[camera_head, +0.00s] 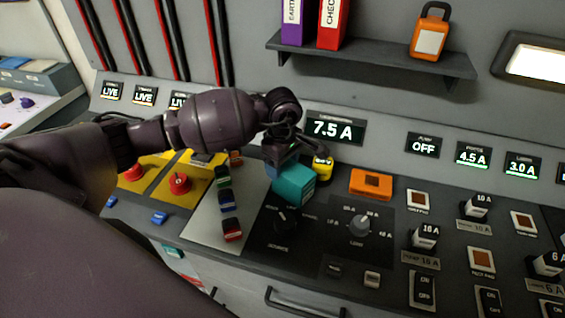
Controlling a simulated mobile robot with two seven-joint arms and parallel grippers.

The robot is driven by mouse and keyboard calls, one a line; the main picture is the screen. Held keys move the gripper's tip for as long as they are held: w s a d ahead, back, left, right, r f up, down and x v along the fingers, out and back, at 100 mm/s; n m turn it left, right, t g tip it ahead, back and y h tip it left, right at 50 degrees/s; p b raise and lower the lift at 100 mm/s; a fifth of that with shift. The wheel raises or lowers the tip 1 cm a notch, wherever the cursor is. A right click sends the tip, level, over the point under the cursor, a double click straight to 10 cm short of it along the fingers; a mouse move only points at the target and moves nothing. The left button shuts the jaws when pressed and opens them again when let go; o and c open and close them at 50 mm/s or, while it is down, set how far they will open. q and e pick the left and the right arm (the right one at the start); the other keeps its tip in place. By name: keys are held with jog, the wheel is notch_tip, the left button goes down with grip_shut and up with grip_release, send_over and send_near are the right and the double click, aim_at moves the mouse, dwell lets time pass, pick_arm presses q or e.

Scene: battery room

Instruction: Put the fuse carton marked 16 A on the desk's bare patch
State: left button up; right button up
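My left gripper (284,152) points down at the desk, directly above a teal carton (294,186). Its fingers are dark and partly hidden by the wrist, so I cannot tell whether they grip the carton. A blue surface (271,169) shows just left behind the teal carton. A yellow carton (322,168) with a dark label stands close behind to the right. I cannot read a 16 A mark on any carton. A pale grey patch (203,228) of the desk lies left of the teal carton, with several small dark, coloured-ended blocks on it. My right gripper is not in view.
Red buttons on yellow panels (180,184) stand to the left. A rotary knob (359,226), an orange block (371,184) and several switches fill the desk's right side. A wall shelf (372,58) holds binders and an orange padlock-like object. Displays line the back.

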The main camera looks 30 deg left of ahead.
pick_arm(q)
jog(key=o, duration=0.5)
jog(key=shift+c, duration=0.2)
jog(key=shift+r, duration=0.1)
notch_tip(320, 180, up, 12)
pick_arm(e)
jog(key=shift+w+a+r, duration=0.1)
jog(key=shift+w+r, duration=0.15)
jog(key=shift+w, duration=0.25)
